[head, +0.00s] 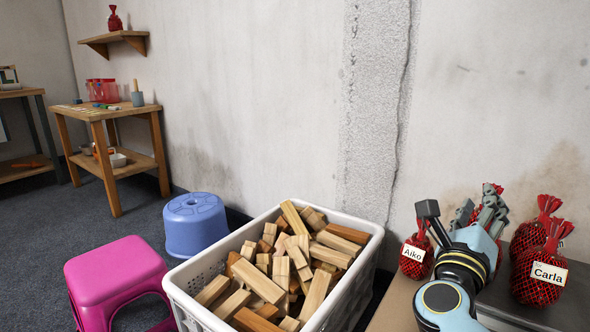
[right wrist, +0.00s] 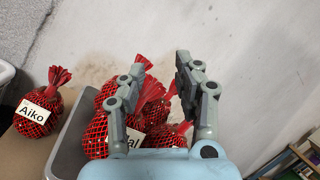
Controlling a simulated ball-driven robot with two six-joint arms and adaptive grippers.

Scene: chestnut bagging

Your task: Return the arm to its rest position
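My right gripper (head: 460,213) is in the head view at the right, raised over the bags, its fingers spread. In the right wrist view its fingers (right wrist: 160,85) are apart with nothing held; red bags show behind the gap. The red net bag labelled Aiko (head: 416,256) stands on a tan surface (head: 394,304), left of the gripper; it also shows in the right wrist view (right wrist: 38,114). The bag labelled Carla (head: 540,287) is right of the gripper, in a dark grey tray (head: 505,312). Another red bag (head: 527,237) is behind it. My left gripper is not in view.
A white crate (head: 364,262) full of wooden blocks stands left of the tan surface. A pink stool (head: 115,265) and a blue stool (head: 195,222) stand on the floor. A wooden table (head: 135,165) and a wall shelf (head: 112,38) are farther back. A cracked wall (head: 280,100) is behind.

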